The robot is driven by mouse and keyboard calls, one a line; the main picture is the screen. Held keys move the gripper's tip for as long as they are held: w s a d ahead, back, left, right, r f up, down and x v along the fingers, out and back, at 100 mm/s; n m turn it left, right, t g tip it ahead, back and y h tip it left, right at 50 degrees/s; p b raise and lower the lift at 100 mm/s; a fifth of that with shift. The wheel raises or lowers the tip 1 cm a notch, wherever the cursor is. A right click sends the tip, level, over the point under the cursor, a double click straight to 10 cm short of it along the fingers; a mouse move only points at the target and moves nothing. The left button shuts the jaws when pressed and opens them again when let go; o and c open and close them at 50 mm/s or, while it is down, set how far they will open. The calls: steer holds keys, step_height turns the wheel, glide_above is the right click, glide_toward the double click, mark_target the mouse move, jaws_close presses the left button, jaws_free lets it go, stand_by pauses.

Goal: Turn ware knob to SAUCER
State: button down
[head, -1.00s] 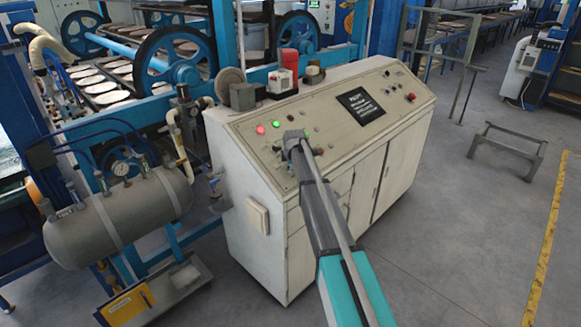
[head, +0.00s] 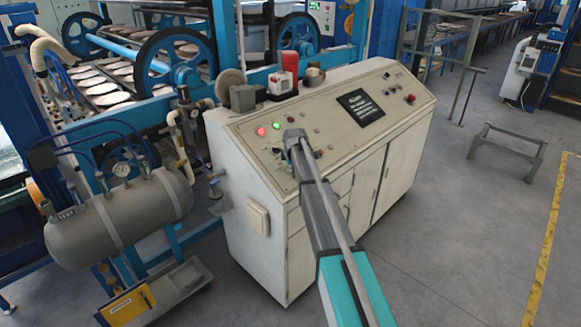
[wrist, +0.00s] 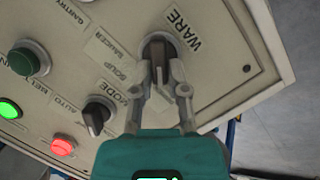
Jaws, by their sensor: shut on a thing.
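The ware knob (wrist: 158,49) is a dark knob on a pale round base, beside the printed WARE label (wrist: 182,32). SAUCER (wrist: 101,47) and SOUP (wrist: 118,72) labels are printed to its left in the wrist view. My gripper (wrist: 162,72) is shut on the knob, one finger on each side. The fingers partly cover the knob, so I cannot tell which label it points to. In the head view, my arm reaches the sloped panel of the cream console (head: 330,118); its end hides the knob there.
The dark mode knob (wrist: 96,116) is close to the left finger. A green button (wrist: 28,58), a lit green lamp (wrist: 9,109) and a lit red lamp (wrist: 63,145) lie further left. A black display plate (head: 360,106) is on the panel's right part.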

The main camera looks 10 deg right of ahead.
steer(key=m, duration=0.2)
steer(key=m+g, duration=0.1)
steer(key=m, duration=0.2)
steer(key=shift+w+d+y+p, duration=0.2)
steer(key=shift+y+p, duration=0.1)
steer(key=shift+p, duration=0.1)
steer(key=m+g+y, duration=0.1)
steer(key=m, duration=0.4)
steer(key=shift+w+d, duration=0.1)
steer(key=shift+w, duration=0.05)
steer(key=m, duration=0.1)
steer(key=m+y, duration=0.1)
steer(key=m, duration=0.1)
steer(key=m+g, duration=0.1)
steer(key=m, duration=0.1)
steer(key=shift+d, duration=0.25)
steer(key=m+y, duration=0.1)
steer(key=m, duration=0.1)
steer(key=m+y+b, duration=0.1)
steer(key=m, duration=0.2)
steer(key=shift+d+f+m, duration=0.15)
steer(key=shift+d+m, duration=0.05)
steer(key=shift+m, duration=0.1)
steer(key=c, duration=0.7)
jaws_free()
steer(key=shift+o, duration=0.3)
steer(key=shift+w, duration=0.15)
